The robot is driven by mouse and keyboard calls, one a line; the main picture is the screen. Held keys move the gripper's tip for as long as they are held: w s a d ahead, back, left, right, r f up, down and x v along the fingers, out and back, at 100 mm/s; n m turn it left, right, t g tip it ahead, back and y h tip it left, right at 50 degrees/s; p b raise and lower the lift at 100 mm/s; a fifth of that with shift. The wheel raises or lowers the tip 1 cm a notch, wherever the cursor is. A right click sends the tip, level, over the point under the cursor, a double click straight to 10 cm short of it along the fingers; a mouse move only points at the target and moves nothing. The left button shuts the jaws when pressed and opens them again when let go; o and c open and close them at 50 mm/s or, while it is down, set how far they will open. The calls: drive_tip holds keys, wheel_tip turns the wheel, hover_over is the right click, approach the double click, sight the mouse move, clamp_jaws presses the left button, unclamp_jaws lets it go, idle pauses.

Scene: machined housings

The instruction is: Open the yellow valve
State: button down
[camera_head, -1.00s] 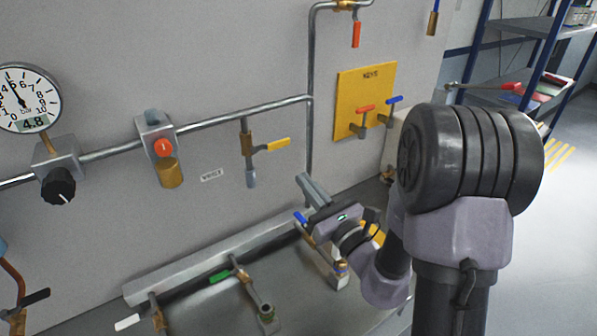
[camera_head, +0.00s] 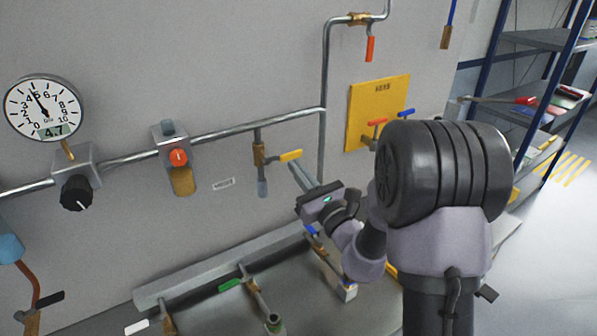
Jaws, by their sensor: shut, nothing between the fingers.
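The yellow valve handle (camera_head: 291,156) points sideways to the right from a brass valve body (camera_head: 259,154) on a short vertical pipe. The pipe hangs below the grey horizontal pipe on the wall. The handle lies across the line of its pipe. My gripper (camera_head: 296,168) is shut and empty. Its fingertips are right at the handle, just below its outer end. I cannot tell whether they touch it.
A pressure gauge (camera_head: 43,108) shows 4.7. A yellow panel (camera_head: 375,108) with red and blue handles is at the right. Green (camera_head: 230,285), blue and white handles sit low. A shelf rack (camera_head: 545,80) stands far right.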

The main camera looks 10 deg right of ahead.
drive_tip(key=shift+d+r+n+y, duration=0.15)
drive_tip(key=shift+n+y, duration=0.25)
drive_tip(key=shift+n, duration=0.4)
drive_tip(key=r+n, duration=0.1)
drive_tip(key=n+b, duration=0.1)
drive_tip(key=shift+w+d+r+n+g+y, duration=0.1)
drive_tip(key=shift+r+n+g+y, duration=0.2)
drive_tip(key=shift+r+g, duration=0.1)
drive_tip(key=shift+d+r+n+y+b, duration=0.1)
drive_tip(key=shift+r+n+y+b, duration=0.3)
drive_tip(key=shift+n, duration=0.7)
wheel_tip(320, 180, up, 6)
drive_tip(key=r+n+g+y+b, duration=0.1)
drive_tip(key=n+g+b, duration=0.2)
drive_tip(key=n+b, duration=0.7)
hover_over(296, 153)
drive_tip(key=s+a+p, duration=0.2)
drive_tip(key=s+a, duration=0.1)
drive_tip(key=shift+a+f+n, duration=0.15)
drive_tip(key=shift+f+n, duration=0.1)
drive_tip(key=shift+n, duration=0.55)
